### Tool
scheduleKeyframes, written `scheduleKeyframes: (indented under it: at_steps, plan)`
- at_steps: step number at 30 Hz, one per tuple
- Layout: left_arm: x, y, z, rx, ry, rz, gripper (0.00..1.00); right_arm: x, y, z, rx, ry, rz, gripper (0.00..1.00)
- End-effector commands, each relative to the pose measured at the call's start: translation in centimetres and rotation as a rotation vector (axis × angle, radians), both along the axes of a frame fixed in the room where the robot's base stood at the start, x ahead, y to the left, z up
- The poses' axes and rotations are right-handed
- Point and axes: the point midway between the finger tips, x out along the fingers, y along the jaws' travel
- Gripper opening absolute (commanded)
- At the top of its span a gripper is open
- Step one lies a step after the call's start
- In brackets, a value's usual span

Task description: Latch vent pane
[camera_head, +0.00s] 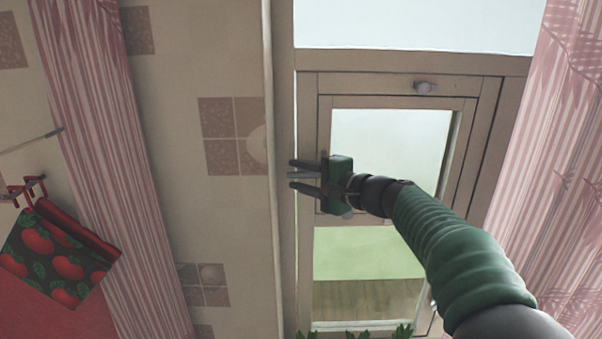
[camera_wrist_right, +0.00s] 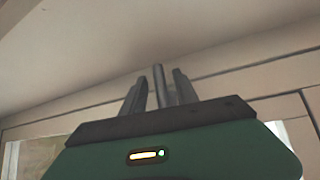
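The vent pane (camera_head: 388,140) is a small glazed sash in a beige wooden window frame, in the head view. It looks nearly flush with its frame; I cannot tell whether it is fully closed. My right gripper (camera_head: 303,175) is in front of the pane's left edge, fingers pointing left. In the wrist view, its two dark fingers (camera_wrist_right: 158,88) stand apart with a thin grey bar (camera_wrist_right: 159,84) between them. The bar may be a latch handle; I cannot tell whether the fingers touch it. My left gripper is out of view.
Pink striped curtains hang at the left (camera_head: 115,150) and right (camera_head: 560,130). A tiled wall strip (camera_head: 232,60) runs left of the window. Green leaves (camera_head: 402,331) show at the bottom edge.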

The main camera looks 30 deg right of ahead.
Motion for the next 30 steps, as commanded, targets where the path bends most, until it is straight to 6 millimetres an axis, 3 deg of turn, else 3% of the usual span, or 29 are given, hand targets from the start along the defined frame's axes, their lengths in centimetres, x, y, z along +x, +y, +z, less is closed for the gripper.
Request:
scheduleKeyframes:
  at_steps: [1, 9, 30]
  plan:
    - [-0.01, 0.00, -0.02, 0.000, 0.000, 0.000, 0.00, 0.01, -0.05, -0.04, 0.000, 0.000, 0.000, 0.36]
    - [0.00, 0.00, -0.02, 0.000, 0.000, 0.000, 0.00, -0.13, -0.18, 0.00, 0.001, 0.000, -0.001, 0.01]
    - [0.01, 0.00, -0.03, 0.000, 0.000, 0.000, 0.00, -0.22, -0.41, -0.09, 0.002, 0.002, -0.006, 0.00]
